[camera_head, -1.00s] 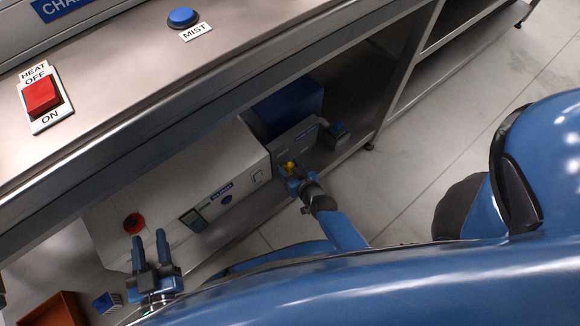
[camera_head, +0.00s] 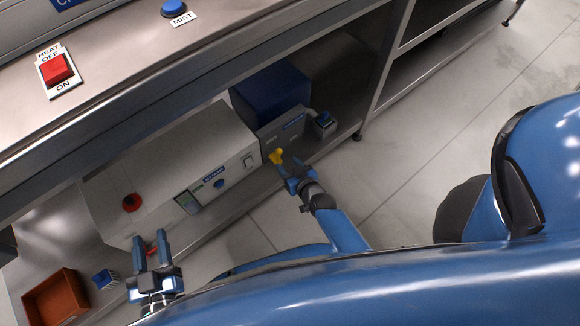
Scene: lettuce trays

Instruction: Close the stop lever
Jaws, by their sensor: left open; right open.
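A small yellow lever (camera_head: 276,156) sticks out from the front of the grey panel (camera_head: 288,132) below the blue box under the bench. My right gripper (camera_head: 291,168) is open, with its fingertips close to the yellow lever; I cannot tell whether they touch it. My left gripper (camera_head: 150,239) is open at the lower left, in front of the long white unit (camera_head: 170,160). A small red part (camera_head: 151,249) shows between its fingers. Neither lever-like part has a label that I can read, so I cannot tell which is the stop lever.
The white unit carries a round red knob (camera_head: 131,203) and a small display (camera_head: 188,202). Floor at right is clear.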

